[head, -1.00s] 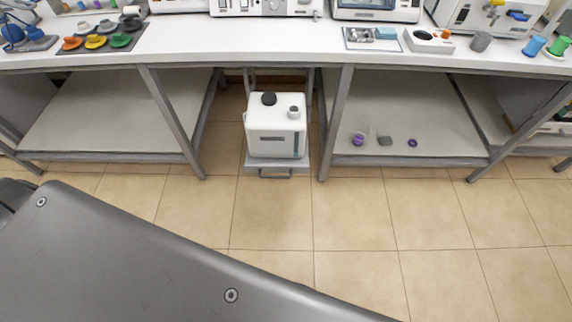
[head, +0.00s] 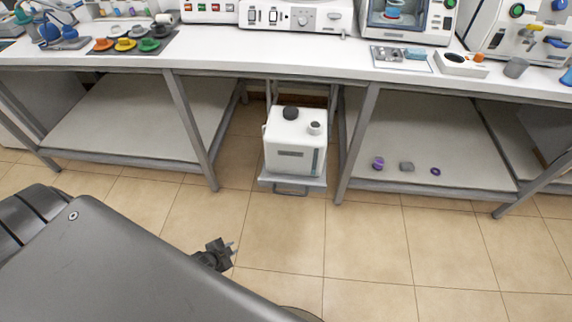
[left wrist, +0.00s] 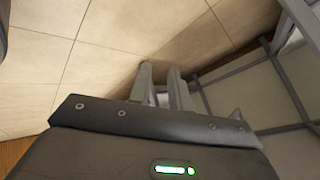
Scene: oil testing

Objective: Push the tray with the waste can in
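The white waste can (head: 294,158) with a black cap stands upright on a grey tray (head: 316,185). The tray sits in the gap beneath the bench between two shelves, its front end and handle (head: 290,191) facing me. My left gripper (head: 233,250) is in front of the bench, nearer to me than the tray and to its left, touching nothing that I can see. In the left wrist view its two fingers (left wrist: 161,76) are apart with nothing between them. My right gripper is not in view.
Bench legs (head: 192,132) stand on both sides of the tray. The right lower shelf (head: 440,150) holds small purple and grey items. The bench top (head: 230,50) carries instruments and colored lids. Tiled floor (head: 370,245) in front is clear.

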